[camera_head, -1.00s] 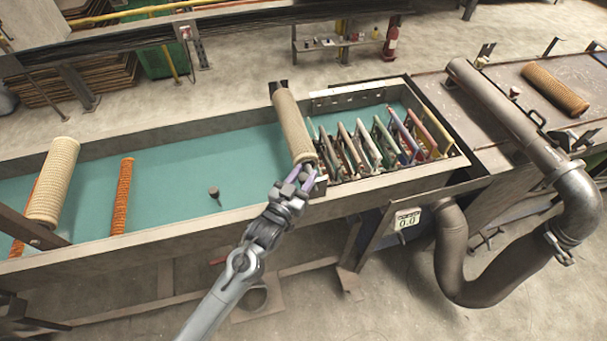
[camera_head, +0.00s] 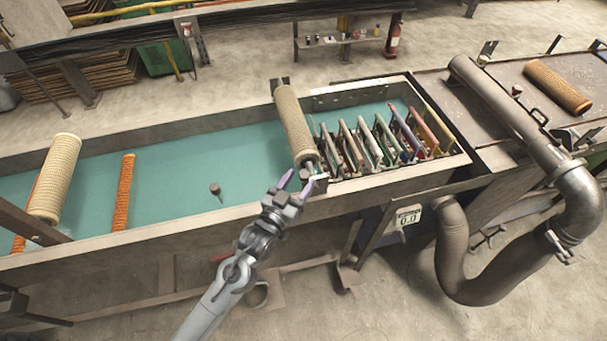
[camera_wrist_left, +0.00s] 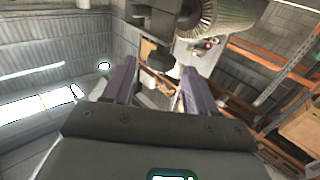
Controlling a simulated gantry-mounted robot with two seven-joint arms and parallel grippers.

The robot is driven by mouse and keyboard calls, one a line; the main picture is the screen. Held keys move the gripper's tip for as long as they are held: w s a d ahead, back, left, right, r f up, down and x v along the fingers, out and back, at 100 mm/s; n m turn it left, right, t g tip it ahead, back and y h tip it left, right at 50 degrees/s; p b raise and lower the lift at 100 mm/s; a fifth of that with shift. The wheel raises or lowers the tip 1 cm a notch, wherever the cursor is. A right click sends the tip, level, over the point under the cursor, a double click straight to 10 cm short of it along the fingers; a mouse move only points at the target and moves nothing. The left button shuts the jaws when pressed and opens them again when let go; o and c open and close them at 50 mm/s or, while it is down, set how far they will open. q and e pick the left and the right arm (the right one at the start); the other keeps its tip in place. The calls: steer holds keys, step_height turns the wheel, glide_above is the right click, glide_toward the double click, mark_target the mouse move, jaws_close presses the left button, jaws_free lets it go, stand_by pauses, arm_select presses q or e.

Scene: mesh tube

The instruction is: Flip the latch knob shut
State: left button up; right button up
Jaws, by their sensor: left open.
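My left gripper (camera_head: 299,181) has its purple fingers apart and is empty, just in front of the trough's front wall, below the near end of the beige mesh tube (camera_head: 293,125). In the left wrist view, a dark knob (camera_wrist_left: 161,57) on a dark bracket (camera_wrist_left: 150,20) lies ahead of the two open fingers (camera_wrist_left: 157,80), nearer the left one, with no clear contact. The mesh tube (camera_wrist_left: 226,14) shows beside it at the top. In the head view the latch is small and I cannot tell its knob's position. My right gripper is not in view.
The long trough (camera_head: 150,235) has a teal floor. Several colored slats (camera_head: 372,140) stand right of the tube. A thick pipe (camera_head: 510,110) stands right.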

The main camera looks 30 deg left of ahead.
arm_select(q)
steer(key=s, duration=0.7)
steer(key=shift+s, duration=0.15)
steer(key=s+d+f+m+g, duration=0.1)
steer(key=s+f+g, duration=0.5)
steer(key=s, duration=0.4)
steer(key=s+d+f+m+g, duration=0.1)
steer(key=s+f+g, duration=0.2)
steer(key=s+g, duration=0.65)
step_height(320, 180, up, 24)
steer(key=t+p, duration=0.1)
steer(key=p, duration=2.3)
steer(key=shift+w, duration=0.1)
